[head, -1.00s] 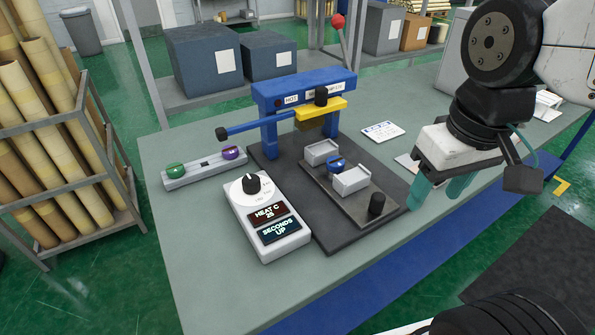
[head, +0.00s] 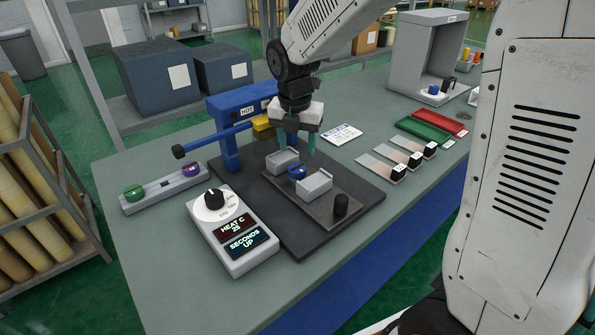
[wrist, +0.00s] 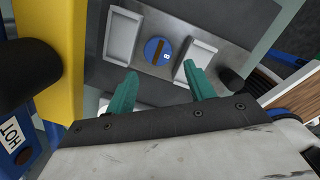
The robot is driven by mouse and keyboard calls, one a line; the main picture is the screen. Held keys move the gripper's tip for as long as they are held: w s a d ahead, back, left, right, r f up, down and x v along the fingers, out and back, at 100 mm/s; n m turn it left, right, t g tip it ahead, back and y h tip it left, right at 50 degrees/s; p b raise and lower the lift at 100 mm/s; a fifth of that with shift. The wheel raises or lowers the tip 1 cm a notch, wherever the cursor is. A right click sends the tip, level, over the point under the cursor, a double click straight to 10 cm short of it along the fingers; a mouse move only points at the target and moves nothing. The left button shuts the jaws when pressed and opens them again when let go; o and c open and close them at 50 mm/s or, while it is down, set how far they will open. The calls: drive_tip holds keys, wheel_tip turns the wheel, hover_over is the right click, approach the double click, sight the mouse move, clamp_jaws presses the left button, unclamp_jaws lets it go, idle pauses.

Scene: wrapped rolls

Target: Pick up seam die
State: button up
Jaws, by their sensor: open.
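A round blue die (head: 298,172) with a dark slot and a white mark sits between two pale grey blocks on the press's sliding plate. It also shows in the wrist view (wrist: 158,50). My gripper (head: 297,145) is open and empty, pointing down just above and behind the die. In the wrist view, its two teal fingers (wrist: 160,72) are spread, with the die just beyond the tips and between their lines. A green die (head: 133,192) and a purple die (head: 192,168) sit in a grey rack (head: 165,187) at the left. Which is the seam die, I cannot tell.
The blue press frame (head: 226,148) with its yellow bar and lever stands close to my gripper's left. A black knob (head: 341,205) rises from the plate's front end. A heat control box (head: 232,232) stands in front. Sample strips and trays lie at the right.

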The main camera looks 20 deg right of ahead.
sight(297, 167)
drive_tip(key=f, duration=0.5)
drive_tip(key=w+f, duration=0.1)
drive_tip(key=f, duration=0.1)
drive_tip(key=shift+d+f, duration=0.2)
drive_tip(key=c, duration=0.9)
